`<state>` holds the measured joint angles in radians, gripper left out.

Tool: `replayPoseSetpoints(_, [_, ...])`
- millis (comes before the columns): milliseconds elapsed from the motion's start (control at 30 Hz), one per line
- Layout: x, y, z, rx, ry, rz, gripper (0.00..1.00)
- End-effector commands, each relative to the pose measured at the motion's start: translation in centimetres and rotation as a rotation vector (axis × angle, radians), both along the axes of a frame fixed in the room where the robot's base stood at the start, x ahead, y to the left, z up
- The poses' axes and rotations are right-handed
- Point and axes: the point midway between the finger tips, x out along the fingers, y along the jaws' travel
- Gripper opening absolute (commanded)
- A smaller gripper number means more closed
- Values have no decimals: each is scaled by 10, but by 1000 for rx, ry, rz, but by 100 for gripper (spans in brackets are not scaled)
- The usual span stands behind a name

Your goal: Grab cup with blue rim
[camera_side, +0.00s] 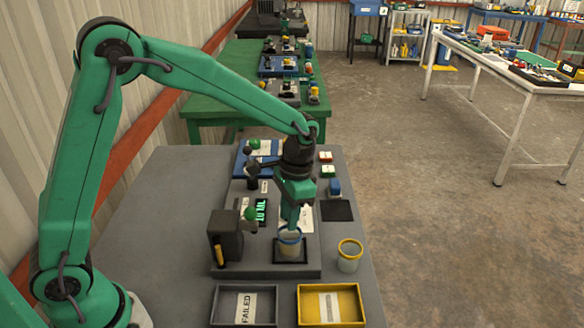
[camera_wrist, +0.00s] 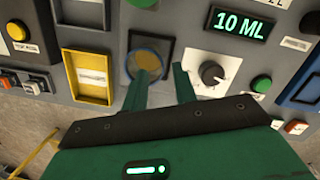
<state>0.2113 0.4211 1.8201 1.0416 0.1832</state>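The cup with the blue rim (camera_side: 289,248) stands upright on a dark square pad (camera_side: 304,254) on the grey machine. In the wrist view the cup (camera_wrist: 148,55) shows its round mouth, with a yellowish-brown inside. My gripper (camera_side: 291,224) points down at the cup, its fingers at rim height. In the wrist view my gripper (camera_wrist: 164,74) has its two fingers apart with nothing between them. The left finger overlaps the cup's near edge and the right finger is to the right of it. I cannot tell whether a finger touches the cup.
A yellow-rimmed cup (camera_side: 350,256) stands to the right. A dark tray marked FAILED (camera_side: 216,308) and a yellow tray (camera_side: 361,308) lie in front. A black box (camera_side: 225,236) stands to the left of the cup. A dial knob (camera_wrist: 212,74) is near the right finger.

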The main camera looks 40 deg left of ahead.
Motion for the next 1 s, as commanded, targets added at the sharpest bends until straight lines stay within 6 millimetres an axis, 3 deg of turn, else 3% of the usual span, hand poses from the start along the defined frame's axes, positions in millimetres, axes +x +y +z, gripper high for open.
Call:
replayPoseSetpoints(367, [-2,1,-10,0,1,0,28])
replayPoseSetpoints(733, [-7,4,-49,-1,1,0,28])
replayPoseSetpoints(1000, [-7,4,-57,0,-1,0,28])
